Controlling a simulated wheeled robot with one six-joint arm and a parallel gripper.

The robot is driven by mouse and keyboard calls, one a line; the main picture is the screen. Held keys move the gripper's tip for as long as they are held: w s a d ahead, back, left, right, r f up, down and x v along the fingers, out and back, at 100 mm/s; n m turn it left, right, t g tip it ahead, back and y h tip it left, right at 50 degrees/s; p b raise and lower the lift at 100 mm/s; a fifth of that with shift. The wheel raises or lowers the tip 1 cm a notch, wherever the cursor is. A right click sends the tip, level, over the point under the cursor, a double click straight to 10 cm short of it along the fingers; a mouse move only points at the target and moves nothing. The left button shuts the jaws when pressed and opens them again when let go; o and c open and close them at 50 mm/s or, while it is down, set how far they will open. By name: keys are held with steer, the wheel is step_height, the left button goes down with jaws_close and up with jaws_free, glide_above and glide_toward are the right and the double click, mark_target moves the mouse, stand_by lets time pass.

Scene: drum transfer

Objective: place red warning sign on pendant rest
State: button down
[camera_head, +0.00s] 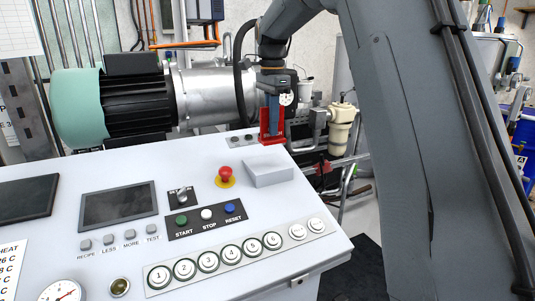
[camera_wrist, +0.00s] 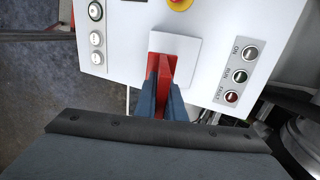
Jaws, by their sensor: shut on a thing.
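My gripper (camera_head: 273,106) is shut on the red warning sign (camera_head: 271,136), which hangs below the fingers near the console's back edge. In the wrist view, the sign (camera_wrist: 173,60) stands out between the two blue-grey fingers (camera_wrist: 165,88). A plain light-grey block (camera_head: 268,172), which looks like the pendant rest, sits on the console top beside the emergency stop. In the head view, the sign is above and behind this block. In the wrist view, the sign overlaps the block (camera_wrist: 188,45). I cannot tell the height gap between them. The sign's face is not readable.
A red emergency stop (camera_head: 225,175) on a yellow ring stands left of the block. The console (camera_head: 130,172) also carries START, STOP and RESET buttons (camera_head: 206,217), numbered buttons and screens. A motor (camera_head: 125,100) with a metal drum lies behind it. Pipes and a filter stand at right.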

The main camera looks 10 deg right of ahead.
mark_target(271, 138)
step_height(271, 138, down, 8)
steer(key=p, duration=0.3)
steer(key=shift+s+a+f, duration=0.1)
steer(key=shift+f, duration=0.05)
steer(key=shift+f, duration=0.1)
steer(key=c, duration=1.8)
jaws_free()
steer(key=shift+c, duration=0.2)
step_height(271, 138, up, 12)
steer(key=b, duration=0.5)
